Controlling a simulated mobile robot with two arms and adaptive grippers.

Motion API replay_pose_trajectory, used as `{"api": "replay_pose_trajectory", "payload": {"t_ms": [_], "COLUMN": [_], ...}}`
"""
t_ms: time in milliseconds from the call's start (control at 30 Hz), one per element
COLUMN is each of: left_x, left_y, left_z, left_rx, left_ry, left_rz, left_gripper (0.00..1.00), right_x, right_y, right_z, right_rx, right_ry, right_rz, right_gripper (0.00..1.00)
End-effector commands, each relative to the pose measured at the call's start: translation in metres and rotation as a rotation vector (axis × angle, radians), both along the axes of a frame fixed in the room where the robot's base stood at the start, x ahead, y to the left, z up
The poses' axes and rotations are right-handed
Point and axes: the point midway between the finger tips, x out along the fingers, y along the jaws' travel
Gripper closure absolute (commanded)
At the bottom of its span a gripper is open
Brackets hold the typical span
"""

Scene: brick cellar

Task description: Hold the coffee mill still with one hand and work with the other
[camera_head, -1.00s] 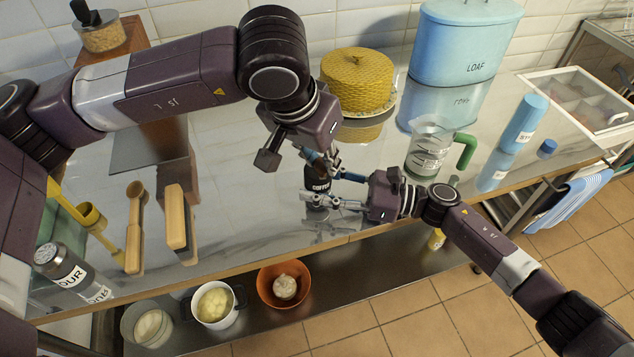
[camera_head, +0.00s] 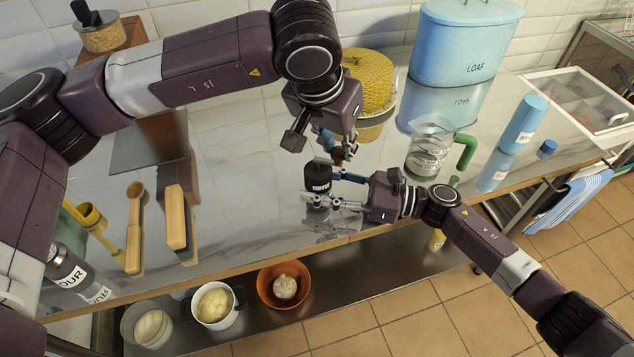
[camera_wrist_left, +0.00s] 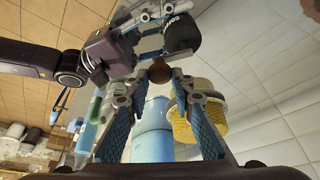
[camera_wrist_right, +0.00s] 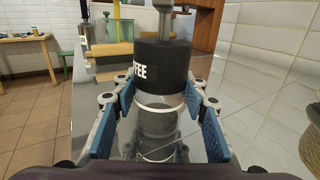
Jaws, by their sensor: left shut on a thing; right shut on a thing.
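The coffee mill (camera_head: 317,178) is a black cylinder with a white COFFEE label, upright on the shiny worktop. My right gripper (camera_head: 327,187) is shut around its body from the right. The mill also shows in the right wrist view (camera_wrist_right: 162,66), with a grey shaft rising from its top, and in the left wrist view (camera_wrist_left: 181,32). My left gripper (camera_head: 338,150) is above and to the right of the mill. Its fingertips are shut on the brown crank knob (camera_wrist_left: 160,72). The crank arm is mostly hidden in the head view.
A glass measuring jug (camera_head: 427,150) with a green handle stands right of the mill. A yellow woven container (camera_head: 370,80) and a blue LOAF bin (camera_head: 468,45) stand behind. Wooden tools (camera_head: 175,215) lie to the left. The worktop's front edge is close below the mill.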

Motion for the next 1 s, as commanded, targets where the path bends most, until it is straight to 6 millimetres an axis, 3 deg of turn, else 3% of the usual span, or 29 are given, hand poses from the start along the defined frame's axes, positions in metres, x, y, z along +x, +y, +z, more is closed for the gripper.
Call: {"api": "replay_pose_trajectory", "payload": {"t_ms": [367, 633, 1000], "left_x": [0.005, 0.024, 0.026], "left_y": [-0.001, 0.004, 0.008], "left_z": [0.001, -0.004, -0.009], "left_rx": [-0.002, 0.001, 0.008], "left_ry": [-0.002, 0.001, 0.009], "left_rz": [0.0, 0.001, 0.003], "left_gripper": [0.92, 0.92, 0.92], "right_x": [0.0, 0.0, 0.001], "right_y": [-0.001, -0.001, -0.001], "right_z": [-0.004, -0.003, -0.002], "right_rx": [-0.005, -0.004, -0.001], "right_ry": [0.003, 0.004, 0.003], "right_rz": [-0.002, -0.002, -0.003], "right_gripper": [0.89, 0.89, 0.89]}}
